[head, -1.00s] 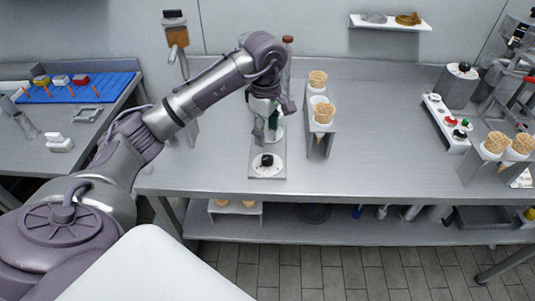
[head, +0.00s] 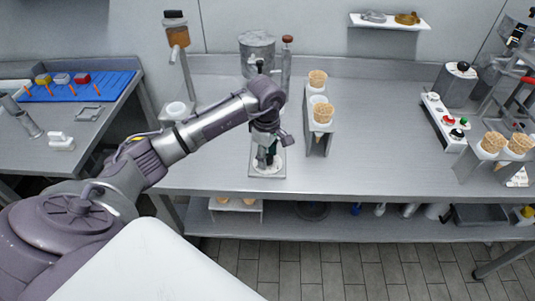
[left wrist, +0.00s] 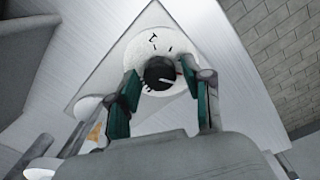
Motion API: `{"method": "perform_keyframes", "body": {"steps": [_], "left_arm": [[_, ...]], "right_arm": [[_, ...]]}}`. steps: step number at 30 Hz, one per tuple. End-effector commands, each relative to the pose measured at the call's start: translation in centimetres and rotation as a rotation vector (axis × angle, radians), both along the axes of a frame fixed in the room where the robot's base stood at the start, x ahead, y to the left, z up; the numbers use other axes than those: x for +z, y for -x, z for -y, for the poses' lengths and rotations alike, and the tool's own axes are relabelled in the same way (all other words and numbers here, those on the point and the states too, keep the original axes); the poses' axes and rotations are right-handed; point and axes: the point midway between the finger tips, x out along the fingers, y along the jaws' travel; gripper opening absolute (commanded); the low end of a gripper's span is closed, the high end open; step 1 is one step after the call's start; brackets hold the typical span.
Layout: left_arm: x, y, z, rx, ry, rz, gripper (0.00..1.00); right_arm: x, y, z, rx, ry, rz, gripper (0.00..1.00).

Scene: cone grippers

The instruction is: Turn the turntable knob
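The turntable knob (left wrist: 160,72) is black with a light pointer line, on a round white dial (left wrist: 157,40) with small black marks. The dial (head: 267,169) sits on a grey plate (head: 256,175) near the front of the middle counter. My left gripper (head: 266,160) is just above the dial and hides the knob in the head view. In the left wrist view, the left gripper (left wrist: 162,80) is open, its green-padded fingers on either side of the knob, with a small gap seemingly left. My right gripper is not in view.
A cone stand (head: 319,142) with wafer cones stands right of the plate. A metal canister (head: 257,52) and an amber-filled dispenser (head: 177,38) are behind. A panel of coloured buttons (head: 446,125) is at right. The counter (head: 385,155) between is clear.

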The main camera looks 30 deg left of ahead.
Motion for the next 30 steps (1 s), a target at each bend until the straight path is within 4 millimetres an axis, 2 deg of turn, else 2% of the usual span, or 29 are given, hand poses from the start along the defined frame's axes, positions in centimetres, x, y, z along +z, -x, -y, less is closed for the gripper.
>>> {"method": "perform_keyframes", "body": {"steps": [1,6,8,20,30], "left_arm": [[0.0,0.0,0.0,0.0,0.0,0.0,0.36],[0.0,0.0,0.0,0.0,0.0,0.0,0.08],[0.0,0.0,0.0,0.0,0.0,0.0,0.0],[0.0,0.0,-0.1,0.084,-0.002,0.001,0.0],[-0.1,0.0,-0.1,0.356,-0.002,0.001,0.0]], "right_arm": [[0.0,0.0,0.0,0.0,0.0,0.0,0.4],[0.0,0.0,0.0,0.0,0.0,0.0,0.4],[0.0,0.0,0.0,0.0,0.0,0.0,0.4],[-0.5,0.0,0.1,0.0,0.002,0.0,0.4],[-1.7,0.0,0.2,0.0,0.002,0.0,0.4]]}}
